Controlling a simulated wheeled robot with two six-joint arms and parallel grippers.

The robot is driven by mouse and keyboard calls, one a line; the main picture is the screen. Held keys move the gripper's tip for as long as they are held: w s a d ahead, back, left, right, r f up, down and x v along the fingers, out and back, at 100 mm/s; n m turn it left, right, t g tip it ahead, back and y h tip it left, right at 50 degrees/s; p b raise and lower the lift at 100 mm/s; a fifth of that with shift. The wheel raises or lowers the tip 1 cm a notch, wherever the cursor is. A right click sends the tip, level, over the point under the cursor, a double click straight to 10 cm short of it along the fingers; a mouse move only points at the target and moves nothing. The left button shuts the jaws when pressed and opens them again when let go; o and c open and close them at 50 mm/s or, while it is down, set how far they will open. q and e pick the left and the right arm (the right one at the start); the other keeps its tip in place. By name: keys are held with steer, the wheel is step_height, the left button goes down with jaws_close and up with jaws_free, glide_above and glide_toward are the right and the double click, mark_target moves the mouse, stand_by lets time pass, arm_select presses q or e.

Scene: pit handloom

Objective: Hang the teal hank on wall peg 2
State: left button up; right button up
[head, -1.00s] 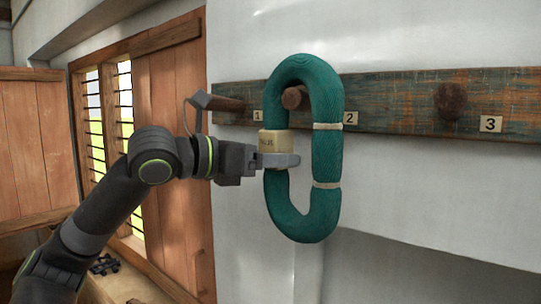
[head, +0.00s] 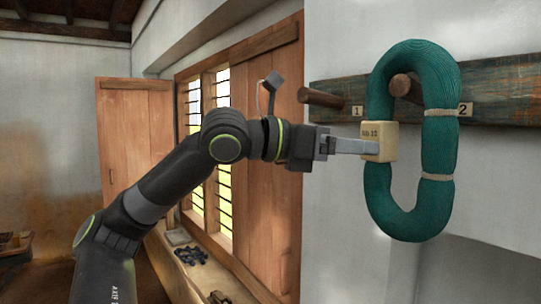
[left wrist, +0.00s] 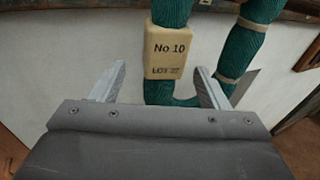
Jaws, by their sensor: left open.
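The teal hank (head: 440,146) is a closed loop with pale ties and a tan label block marked No 10 (head: 379,141). It hangs at wall peg 2 (head: 404,85), whose end shows inside the top of the loop. My left gripper (head: 372,146) is at the left side of the hank, by the label block. In the left wrist view the left gripper (left wrist: 160,85) is open, with the label block (left wrist: 167,52) and the hank (left wrist: 240,50) beyond its fingertips. My right gripper is not in view.
The peg board (head: 500,92) runs along the white wall, with peg 1 (head: 322,98) left of the hank. A shuttered, barred window (head: 208,130) is at the left, with small dark items (head: 190,256) on its sill.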

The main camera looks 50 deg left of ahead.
arm_select(q)
steer(key=b+v, duration=1)
steer(key=v, duration=0.2)
steer(key=shift+a+f, duration=0.15)
steer(key=shift+a, duration=0.05)
